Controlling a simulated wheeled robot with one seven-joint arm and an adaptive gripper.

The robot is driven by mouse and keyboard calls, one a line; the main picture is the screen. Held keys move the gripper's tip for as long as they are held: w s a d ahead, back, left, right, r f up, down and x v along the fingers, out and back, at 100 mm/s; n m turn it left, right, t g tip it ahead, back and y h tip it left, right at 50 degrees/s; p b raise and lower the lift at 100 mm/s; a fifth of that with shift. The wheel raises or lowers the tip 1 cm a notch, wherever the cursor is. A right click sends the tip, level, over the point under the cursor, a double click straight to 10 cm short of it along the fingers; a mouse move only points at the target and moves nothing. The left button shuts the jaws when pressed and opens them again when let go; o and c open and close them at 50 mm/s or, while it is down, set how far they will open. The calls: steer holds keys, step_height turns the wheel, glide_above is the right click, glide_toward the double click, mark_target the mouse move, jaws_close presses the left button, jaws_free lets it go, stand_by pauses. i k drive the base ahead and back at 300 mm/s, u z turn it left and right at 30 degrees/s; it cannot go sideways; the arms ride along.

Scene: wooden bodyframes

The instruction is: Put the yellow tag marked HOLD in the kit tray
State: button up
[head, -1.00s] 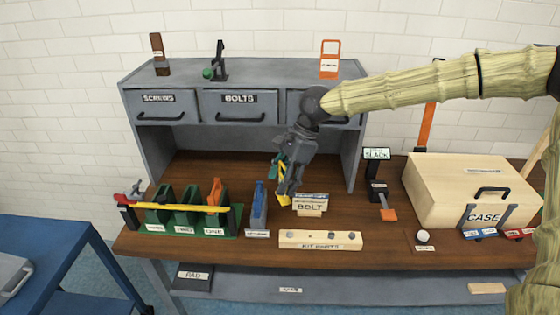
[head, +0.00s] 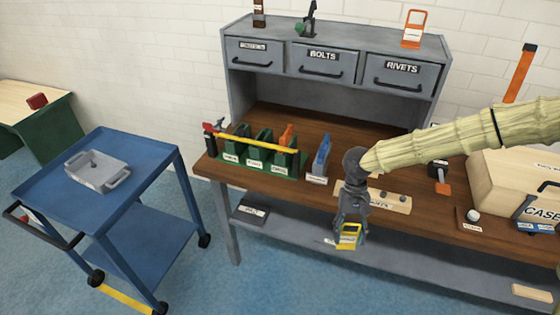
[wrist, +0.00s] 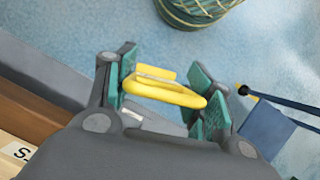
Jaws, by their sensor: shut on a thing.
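My gripper (head: 350,228) is shut on the yellow tag (head: 347,240) and holds it in the air in front of the workbench's front edge. In the wrist view the yellow tag (wrist: 165,90) sits between the green finger pads, over the blue floor. Its marking is too small to read. A grey tray (head: 97,171) with handles, which looks like the kit tray, lies on top of the blue cart at the left, well apart from my gripper.
The blue cart (head: 150,150) stands left of the workbench (head: 275,192), with open floor between them. Green bins (head: 262,160) with a yellow bar stand on the bench. A wooden case (head: 500,175) is at the right. A green bench (head: 50,125) is at the far left.

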mark_target(100, 174)
steer(key=u, duration=0.5)
steer(key=k, duration=0.6)
steer(key=u, duration=0.95)
steer(key=i, duration=1.2)
steer(key=z, duration=0.2)
